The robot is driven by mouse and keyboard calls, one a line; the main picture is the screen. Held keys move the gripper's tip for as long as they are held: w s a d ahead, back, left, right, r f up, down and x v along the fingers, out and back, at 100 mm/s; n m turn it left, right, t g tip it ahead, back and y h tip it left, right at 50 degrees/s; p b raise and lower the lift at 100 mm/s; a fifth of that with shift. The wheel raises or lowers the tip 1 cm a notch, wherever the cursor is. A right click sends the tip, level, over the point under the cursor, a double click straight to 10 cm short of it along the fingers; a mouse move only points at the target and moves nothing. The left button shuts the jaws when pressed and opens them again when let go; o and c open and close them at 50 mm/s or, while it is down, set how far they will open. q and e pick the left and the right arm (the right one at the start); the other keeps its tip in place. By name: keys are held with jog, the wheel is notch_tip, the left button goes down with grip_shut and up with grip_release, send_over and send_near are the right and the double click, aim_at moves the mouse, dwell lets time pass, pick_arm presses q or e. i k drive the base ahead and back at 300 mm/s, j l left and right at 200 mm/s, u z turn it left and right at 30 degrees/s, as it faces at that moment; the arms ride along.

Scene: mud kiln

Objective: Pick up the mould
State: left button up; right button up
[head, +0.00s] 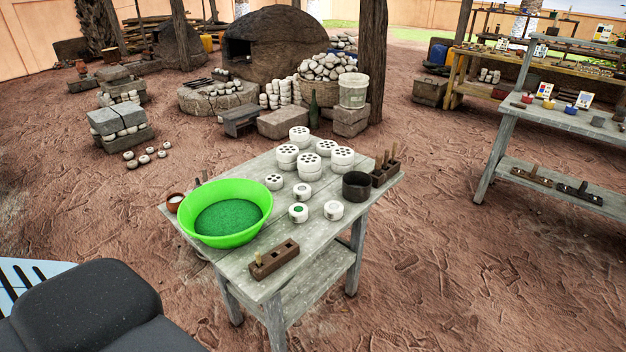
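I cannot tell for sure which thing is the mould. A dark wooden block (274,259) with square holes and a short peg at one end lies at the table's front edge. Several white round pieces with holes in their tops (311,163) stand at the back of the wooden table (232,268), some stacked. Smaller white round pots (334,210) stand near the middle, one with green inside (298,212). A dark round cup (356,186) stands at the right. Neither of my grippers is in view.
A bright green bowl (251,228) of green powder takes up the table's left side. A small brown cup (175,203) stands beside it. A dark rack with upright handles (386,172) is at the right corner. Another table (585,122) stands at right. Sandy ground lies open around.

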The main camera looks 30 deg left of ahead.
aim_at(301, 192)
jog(key=i+l+u, duration=0.1)
jog(key=i+u, duration=0.35)
jog(key=i+l+u, duration=0.4)
jog(key=i, duration=0.15)
jog(key=i+l+u, duration=0.2)
jog(key=u, duration=0.25)
jog(key=i+l+u, duration=0.25)
jog(key=u, duration=0.15)
jog(key=i+l+u, duration=0.15)
jog(key=l+u, duration=0.3)
jog(key=i+l+u, duration=0.1)
jog(key=l+u, duration=0.75)
jog(key=l, duration=0.4)
